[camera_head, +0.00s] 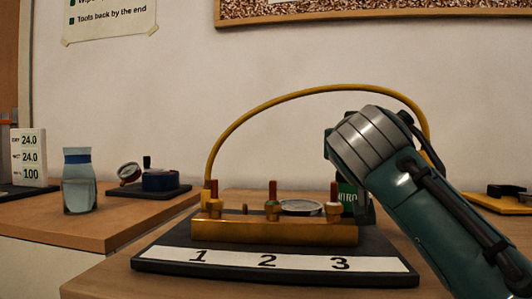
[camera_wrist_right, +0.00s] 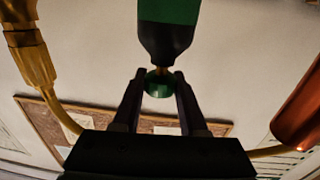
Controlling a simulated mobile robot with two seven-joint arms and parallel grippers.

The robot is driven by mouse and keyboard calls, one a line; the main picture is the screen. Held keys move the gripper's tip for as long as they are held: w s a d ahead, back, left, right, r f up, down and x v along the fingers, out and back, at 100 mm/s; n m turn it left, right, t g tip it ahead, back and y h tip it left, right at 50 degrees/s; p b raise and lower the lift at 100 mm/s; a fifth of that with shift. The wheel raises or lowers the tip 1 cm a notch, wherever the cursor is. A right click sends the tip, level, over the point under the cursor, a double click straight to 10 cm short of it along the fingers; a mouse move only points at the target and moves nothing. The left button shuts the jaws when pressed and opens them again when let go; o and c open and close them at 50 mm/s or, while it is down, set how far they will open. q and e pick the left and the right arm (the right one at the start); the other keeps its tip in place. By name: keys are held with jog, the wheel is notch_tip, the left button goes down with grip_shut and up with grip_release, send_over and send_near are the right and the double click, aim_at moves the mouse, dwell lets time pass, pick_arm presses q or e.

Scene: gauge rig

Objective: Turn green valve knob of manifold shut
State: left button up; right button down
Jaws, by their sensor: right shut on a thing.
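The brass manifold (camera_head: 275,232) stands on a black base with a strip numbered 1, 2, 3. Several red-topped upright parts rise from it. A green labelled body (camera_head: 346,194) stands behind its right end, partly hidden by my right arm. In the right wrist view, a green body with a dark tapered end (camera_wrist_right: 167,35) carries a small round green knob (camera_wrist_right: 159,86). My right gripper (camera_wrist_right: 158,82) has its fingers on both sides of that knob and is shut on it. My left gripper is not in view.
A yellow hose (camera_head: 310,90) arches over the manifold and passes behind my right arm. A glass jar (camera_head: 79,185) and a dark gauge device (camera_head: 158,181) stand on the left table. A number display (camera_head: 30,157) is at far left. A yellow-black object (camera_head: 507,192) lies at right.

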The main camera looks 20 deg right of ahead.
dwell(0.3)
jog(key=shift+c, duration=2.2)
grip_release()
jog(key=v, duration=1)
jog(key=shift+w+a, duration=0.1)
